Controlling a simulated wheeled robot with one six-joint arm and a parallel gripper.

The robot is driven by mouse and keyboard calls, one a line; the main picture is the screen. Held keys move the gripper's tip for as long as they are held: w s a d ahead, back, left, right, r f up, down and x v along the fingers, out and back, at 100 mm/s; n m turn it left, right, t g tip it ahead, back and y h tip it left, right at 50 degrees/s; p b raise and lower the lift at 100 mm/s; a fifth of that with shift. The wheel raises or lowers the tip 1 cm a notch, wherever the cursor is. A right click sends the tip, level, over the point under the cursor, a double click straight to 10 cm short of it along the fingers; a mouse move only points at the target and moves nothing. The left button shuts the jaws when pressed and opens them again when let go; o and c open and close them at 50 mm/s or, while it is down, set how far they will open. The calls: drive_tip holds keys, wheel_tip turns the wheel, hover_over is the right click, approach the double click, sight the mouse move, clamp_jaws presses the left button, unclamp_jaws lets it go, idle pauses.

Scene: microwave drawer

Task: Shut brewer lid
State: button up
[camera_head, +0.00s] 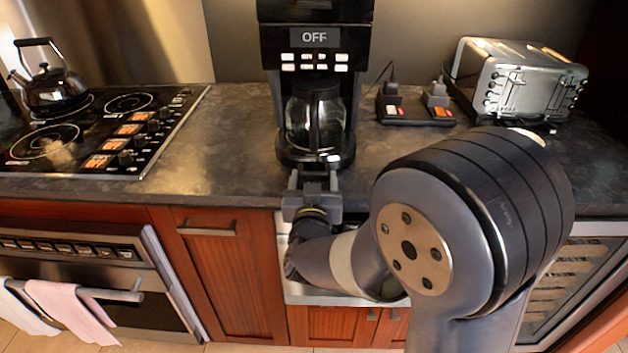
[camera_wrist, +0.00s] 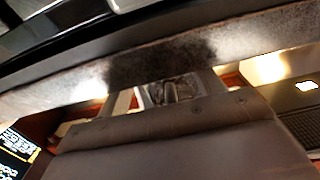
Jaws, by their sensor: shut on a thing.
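The black coffee brewer (camera_head: 270,45) stands on the counter with its panel reading OFF. Its top is cut off by the picture's upper edge, so I cannot tell how the lid stands. A glass carafe with a black handle (camera_head: 317,110) sits in the brewer. My gripper (camera_head: 314,180) is at the counter's front edge, just in front of and below the brewer's base. In the wrist view my gripper (camera_wrist: 178,90) is close to the counter edge. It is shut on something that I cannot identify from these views.
The dark counter (camera_head: 225,130) has free room left of the brewer. A stove (camera_head: 100,130) with a kettle (camera_head: 50,88) is at left. A black socket block (camera_head: 415,110) and a silver toaster (camera_head: 520,80) are at right. Red-brown cabinets (camera_head: 230,265) lie below.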

drive_tip(key=shift+s, duration=0.8)
drive_tip(key=o, duration=1.2)
drive_tip(key=shift+d, duration=0.15)
drive_tip(key=s, duration=1)
drive_tip(key=shift+s+a, duration=0.25)
drive_tip(key=shift+s, duration=0.15)
drive_tip(key=w, duration=1.1)
drive_tip(key=shift+w+d, duration=0.15)
drive_tip(key=shift+w, duration=0.1)
